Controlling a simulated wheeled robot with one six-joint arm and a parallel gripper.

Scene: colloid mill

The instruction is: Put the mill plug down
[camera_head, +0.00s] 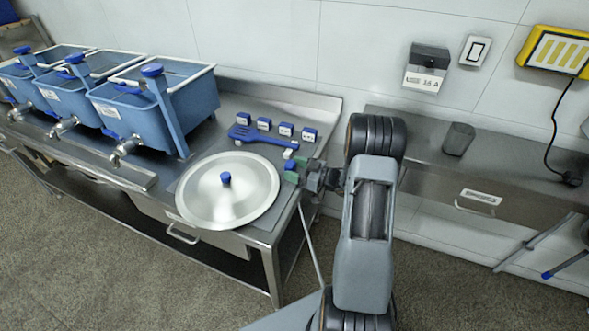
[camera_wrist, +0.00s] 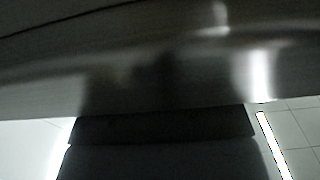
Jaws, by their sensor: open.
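My gripper (camera_head: 292,172) is open, with greenish fingertips, at the right edge of the steel table (camera_head: 228,88), just right of a round metal lid with a blue knob (camera_head: 226,178). A small white-and-blue piece (camera_head: 290,153) lies on the table just behind the fingertips, apparently apart from them. I cannot tell whether this piece is the mill plug; no other thing is clearly recognisable as the plug. Nothing shows held between the jaws. The wrist view shows only a blurred, dark metal surface (camera_wrist: 150,60) close up, with no fingers in view.
Blue tanks with taps (camera_head: 150,105) stand at left. A second steel table at right holds a dark cup (camera_head: 458,139) and has free room around it.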

